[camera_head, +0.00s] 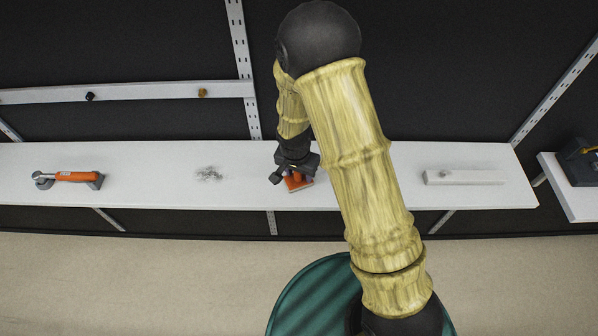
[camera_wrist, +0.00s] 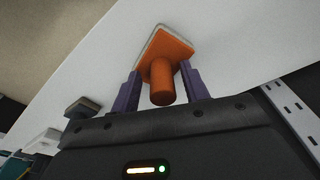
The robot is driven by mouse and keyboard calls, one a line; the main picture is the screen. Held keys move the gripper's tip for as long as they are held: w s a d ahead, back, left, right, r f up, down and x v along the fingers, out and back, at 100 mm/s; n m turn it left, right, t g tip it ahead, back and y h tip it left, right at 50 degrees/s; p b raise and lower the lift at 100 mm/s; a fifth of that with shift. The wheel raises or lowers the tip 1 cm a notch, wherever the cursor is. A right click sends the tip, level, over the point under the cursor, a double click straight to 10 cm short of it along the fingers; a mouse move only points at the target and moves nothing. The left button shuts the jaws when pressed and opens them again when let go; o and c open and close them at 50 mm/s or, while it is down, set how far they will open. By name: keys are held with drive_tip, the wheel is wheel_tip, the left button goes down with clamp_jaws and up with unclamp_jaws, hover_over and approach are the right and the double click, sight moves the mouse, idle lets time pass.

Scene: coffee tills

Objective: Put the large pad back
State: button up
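An orange pad (camera_head: 298,183) shows just below my gripper (camera_head: 293,163), over or on the white shelf, in the head view. In the wrist view the pad (camera_wrist: 165,47) has a square orange plate with a pale edge. Its round orange handle (camera_wrist: 162,82) points toward the camera. The two purple fingers of my gripper (camera_wrist: 161,80) stand on either side of the handle, with a visible gap on each side. My gripper looks open around the handle. I cannot tell from these views which is the large pad.
A wall rail (camera_head: 150,91) carries two small knobs. A dark box (camera_head: 580,160) stands on another shelf. My arm hides part of the shelf.

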sight(297, 184)
drive_tip(key=shift+w+r, duration=0.1)
drive_tip(key=shift+r, duration=0.65)
wheel_tip(297, 184, up, 11)
drive_tip(key=s+b, duration=0.1)
drive_tip(key=b, duration=0.1)
drive_tip(key=shift+s+a+f, duration=0.2)
drive_tip(key=shift+s+a, duration=0.1)
drive_tip(key=shift+a, duration=0.05)
drive_tip(key=s+d+r+n, duration=0.2)
drive_tip(key=s+d, duration=0.3)
drive_tip(key=d, duration=0.2)
drive_tip(key=s+d+r+n+t, duration=0.1)
drive_tip(key=s+d+r+n, duration=0.1)
drive_tip(key=s+d, duration=0.4)
drive_tip(key=shift+d+n+y, duration=0.4)
drive_tip(key=shift+d, duration=0.35)
drive_tip(key=shift+c, duration=0.5)
